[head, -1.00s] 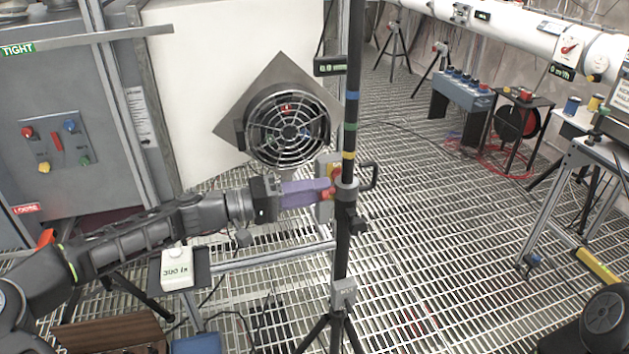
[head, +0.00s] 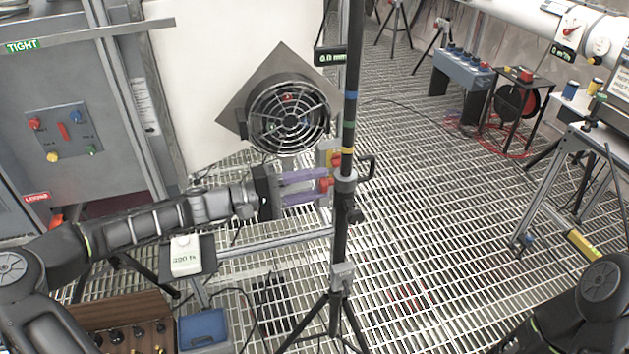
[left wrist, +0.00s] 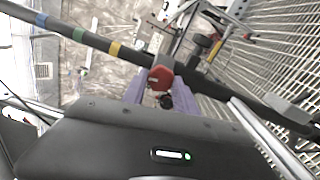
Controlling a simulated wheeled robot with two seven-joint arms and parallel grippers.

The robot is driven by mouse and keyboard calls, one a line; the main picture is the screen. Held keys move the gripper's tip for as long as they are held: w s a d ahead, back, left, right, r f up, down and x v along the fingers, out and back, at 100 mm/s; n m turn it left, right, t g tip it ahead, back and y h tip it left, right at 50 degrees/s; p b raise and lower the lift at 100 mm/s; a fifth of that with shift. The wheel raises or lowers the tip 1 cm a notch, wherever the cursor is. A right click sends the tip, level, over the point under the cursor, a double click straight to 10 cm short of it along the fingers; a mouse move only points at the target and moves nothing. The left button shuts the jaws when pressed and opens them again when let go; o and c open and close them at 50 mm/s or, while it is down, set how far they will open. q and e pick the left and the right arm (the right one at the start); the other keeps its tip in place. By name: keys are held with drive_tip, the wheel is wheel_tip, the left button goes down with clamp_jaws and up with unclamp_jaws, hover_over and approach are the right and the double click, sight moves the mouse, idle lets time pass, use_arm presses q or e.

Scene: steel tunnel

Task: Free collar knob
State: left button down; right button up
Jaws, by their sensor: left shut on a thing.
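A black upright pole (head: 350,110) on a tripod carries blue, green and yellow bands. A grey collar (head: 345,184) sits around it below the yellow band, with a black handle on its right. The red collar knob (head: 326,185) is on the collar's left side. My left gripper (head: 322,188) reaches it from the left, its purple fingers shut on the knob. The left wrist view shows the red knob (left wrist: 161,78) between the purple fingertips, with the banded pole just behind. The inner contact faces are hidden. My right gripper is out of view.
A round caged fan (head: 288,118) on a grey plate is just above the fingers. A white meter (head: 186,256) is below my left arm. Open grating (head: 450,230) lies to the right.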

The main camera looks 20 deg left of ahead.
use_arm(q)
drive_tip(key=c, duration=1)
unclamp_jaws()
drive_tip(key=shift+o, duration=0.2)
drive_tip(key=shift+a, duration=0.1)
drive_tip(key=b+v, duration=0.1)
drive_tip(key=v, duration=0.6)
drive_tip(key=shift+s+a, duration=0.2)
drive_tip(key=shift+a, duration=0.05)
